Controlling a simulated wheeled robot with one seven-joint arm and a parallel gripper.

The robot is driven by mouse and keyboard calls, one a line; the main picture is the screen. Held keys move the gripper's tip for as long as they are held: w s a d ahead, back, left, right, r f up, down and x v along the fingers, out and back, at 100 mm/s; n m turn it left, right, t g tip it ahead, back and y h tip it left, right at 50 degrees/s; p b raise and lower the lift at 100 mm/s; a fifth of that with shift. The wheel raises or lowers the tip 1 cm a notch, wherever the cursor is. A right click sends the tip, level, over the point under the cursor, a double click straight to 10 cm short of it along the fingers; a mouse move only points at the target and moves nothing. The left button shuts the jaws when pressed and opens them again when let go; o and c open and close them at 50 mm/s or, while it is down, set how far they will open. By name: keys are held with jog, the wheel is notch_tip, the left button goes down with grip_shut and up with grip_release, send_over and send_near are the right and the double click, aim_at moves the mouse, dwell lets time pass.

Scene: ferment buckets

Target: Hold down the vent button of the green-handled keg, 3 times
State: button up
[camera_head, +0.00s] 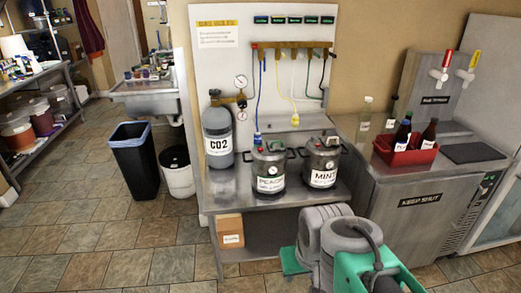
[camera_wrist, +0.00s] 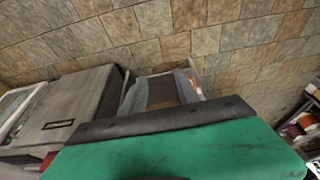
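Two grey kegs stand side by side on the metal table. The left keg (camera_head: 268,172), labelled PEACH, shows a small green part on its top. The right keg (camera_head: 322,163), labelled MINT, shows a small reddish part on its top. The vent buttons are too small to make out. My grey and green arm is in the lower right of the head view, in front of the table and apart from both kegs. My gripper (camera_wrist: 165,122) shows in the wrist view as a green body with a dark edge.
A CO2 cylinder (camera_head: 218,138) stands left of the kegs. Coloured hoses hang from a manifold (camera_head: 292,46) behind them. A red crate with bottles (camera_head: 405,150) sits on the counter at right. A blue-lined bin (camera_head: 135,160) stands left. The floor at front left is clear.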

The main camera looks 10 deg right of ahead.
jog(key=shift+c, duration=0.3)
grip_shut()
dwell(1.5)
